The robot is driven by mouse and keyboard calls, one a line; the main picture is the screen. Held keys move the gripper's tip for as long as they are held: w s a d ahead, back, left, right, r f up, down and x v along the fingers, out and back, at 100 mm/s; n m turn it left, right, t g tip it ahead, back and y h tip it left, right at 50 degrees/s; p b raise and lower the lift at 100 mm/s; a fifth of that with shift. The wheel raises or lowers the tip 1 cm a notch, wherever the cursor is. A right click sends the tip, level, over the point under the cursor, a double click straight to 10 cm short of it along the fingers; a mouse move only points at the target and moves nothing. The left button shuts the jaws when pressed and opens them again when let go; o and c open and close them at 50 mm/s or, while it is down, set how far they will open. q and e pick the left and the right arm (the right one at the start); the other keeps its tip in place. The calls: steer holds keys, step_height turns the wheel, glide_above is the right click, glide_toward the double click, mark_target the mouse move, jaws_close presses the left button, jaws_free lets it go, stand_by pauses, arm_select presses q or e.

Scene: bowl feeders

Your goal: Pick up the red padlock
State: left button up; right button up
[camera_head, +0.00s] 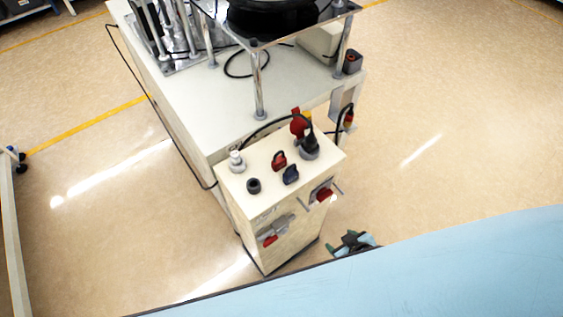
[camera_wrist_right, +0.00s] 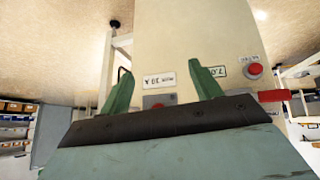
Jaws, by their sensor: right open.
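The red padlock (camera_head: 279,160) lies on the cream top of a narrow cabinet (camera_head: 262,208) in the head view. A dark blue padlock (camera_head: 291,175) lies just in front of it, to its right. My right gripper (camera_head: 345,240) is open and low beside the cabinet, to its right, well apart from the red padlock. In the right wrist view, its two green fingers (camera_wrist_right: 161,80) stand wide apart with nothing between them. That view faces the cabinet wall and does not show the padlock clearly. My left gripper is not in view.
The cabinet top also holds a white fitting (camera_head: 236,161), a black knob (camera_head: 253,186), a black plug (camera_head: 309,149) with a cable, and a red part (camera_head: 298,125). A red switch (camera_head: 324,194) sticks out of the side. A larger machine table (camera_head: 200,112) stands behind. Floor right is clear.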

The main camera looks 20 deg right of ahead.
steer(key=w+a+r+t+y, duration=0.1)
steer(key=w+a+r+t, duration=0.2)
steer(key=w+r, duration=0.45)
steer(key=n+t+y+b, duration=0.1)
steer(key=t+y+b, duration=0.1)
steer(key=t+y, duration=0.1)
glide_toward(278, 157)
steer(key=x, duration=0.3)
steer(key=shift+s+a+f+b, duration=0.1)
steer(key=shift+a+f+b, duration=0.15)
steer(key=shift+b, duration=0.05)
steer(key=shift+r+x, duration=0.1)
steer(key=shift+x, duration=1.2)
steer(key=shift+r+x, duration=0.15)
steer(key=shift+x, duration=1.15)
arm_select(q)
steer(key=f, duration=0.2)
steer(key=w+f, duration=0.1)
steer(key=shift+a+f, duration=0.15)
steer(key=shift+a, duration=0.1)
arm_select(e)
steer(key=shift+d, duration=0.2)
steer(key=shift+c, duration=0.3)
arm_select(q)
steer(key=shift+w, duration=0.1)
arm_select(e)
steer(key=c, duration=1.1)
